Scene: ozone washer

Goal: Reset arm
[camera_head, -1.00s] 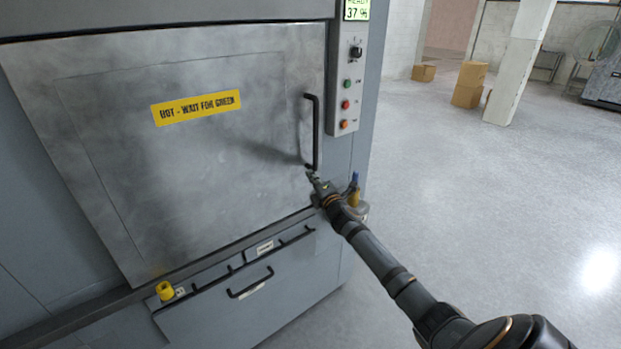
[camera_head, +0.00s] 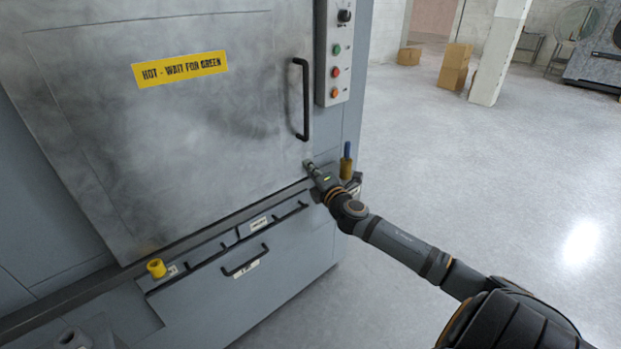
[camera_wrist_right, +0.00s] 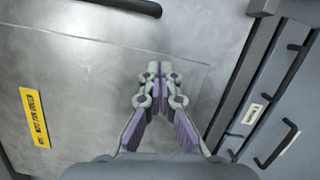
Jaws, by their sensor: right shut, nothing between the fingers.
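My right gripper (camera_head: 309,167) is in front of the lower right part of the washer's metal door (camera_head: 180,120), below the lower end of the black door handle (camera_head: 304,100). In the right wrist view my right gripper (camera_wrist_right: 159,68) has its fingertips together, with nothing between them. The handle (camera_wrist_right: 138,7) shows at the top of that view, apart from the fingers. The door looks shut and bears a yellow label (camera_head: 180,69) reading "HOT - WAIT FOR GREEN". My left gripper is not in view.
A control panel (camera_head: 335,65) with a knob and buttons is right of the handle. Below the door are a drawer handle (camera_head: 245,260) and a yellow knob (camera_head: 157,268). A yellow and blue fitting (camera_head: 346,165) stands by my right wrist. Open floor (camera_head: 460,170) lies to the right; boxes (camera_head: 455,67) stand far back.

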